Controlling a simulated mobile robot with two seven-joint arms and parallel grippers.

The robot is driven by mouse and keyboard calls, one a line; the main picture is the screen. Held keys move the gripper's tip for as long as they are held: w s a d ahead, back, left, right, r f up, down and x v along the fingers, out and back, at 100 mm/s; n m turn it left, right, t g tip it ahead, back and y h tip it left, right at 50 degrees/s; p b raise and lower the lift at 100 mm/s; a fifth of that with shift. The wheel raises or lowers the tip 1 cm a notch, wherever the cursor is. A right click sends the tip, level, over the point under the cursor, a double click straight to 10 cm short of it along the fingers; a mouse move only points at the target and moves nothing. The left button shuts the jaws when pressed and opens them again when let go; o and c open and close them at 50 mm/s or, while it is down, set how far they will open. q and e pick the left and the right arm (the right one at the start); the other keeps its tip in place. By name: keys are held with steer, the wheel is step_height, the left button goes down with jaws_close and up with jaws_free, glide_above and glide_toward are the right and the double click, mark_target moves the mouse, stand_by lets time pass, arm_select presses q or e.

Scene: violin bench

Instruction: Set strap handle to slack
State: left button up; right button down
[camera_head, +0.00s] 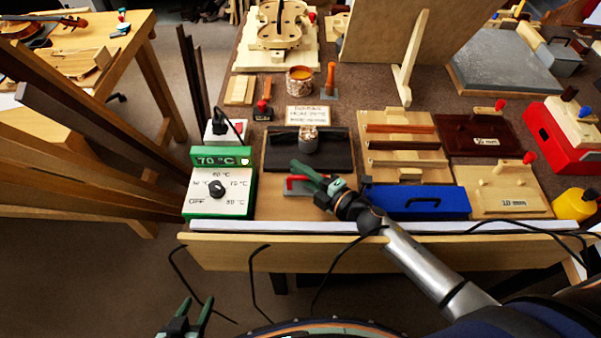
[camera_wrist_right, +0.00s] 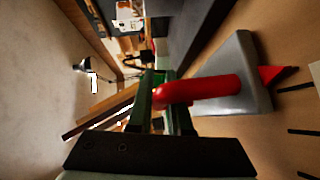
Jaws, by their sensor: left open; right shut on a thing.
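A red handle (camera_wrist_right: 205,90) stands on a grey metal block (camera_wrist_right: 243,72) in the right wrist view. A red pointer (camera_wrist_right: 276,76) sticks out from the block toward dark tick marks on the wooden board. My right gripper (camera_wrist_right: 163,98) is shut on the end of the red handle. In the head view the red handle (camera_head: 296,179) shows partly behind the green fingers of my right gripper (camera_head: 310,174). The block lies mostly hidden under the gripper. My left gripper (camera_head: 187,316) is open and empty, low at the front, away from the bench.
A green heater box (camera_head: 207,206) reading 70 °C stands left of the handle. A blue box (camera_head: 418,201) lies right of it, near my right arm. The bench's front edge has a white strip (camera_head: 250,226).

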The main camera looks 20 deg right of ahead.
steer(key=shift+w+d, duration=0.2)
steer(key=shift+w, duration=0.35)
steer(key=shift+w+d, duration=0.15)
steer(key=shift+w, duration=0.35)
steer(key=shift+w+r, duration=0.1)
steer(key=shift+d, duration=0.1)
steer(key=c, duration=0.9)
jaws_free()
steer(key=shift+w, duration=0.1)
steer(key=shift+o, duration=0.3)
steer(key=v, duration=1.2)
steer(key=shift+s+d, duration=0.1)
steer(key=shift+s, duration=0.15)
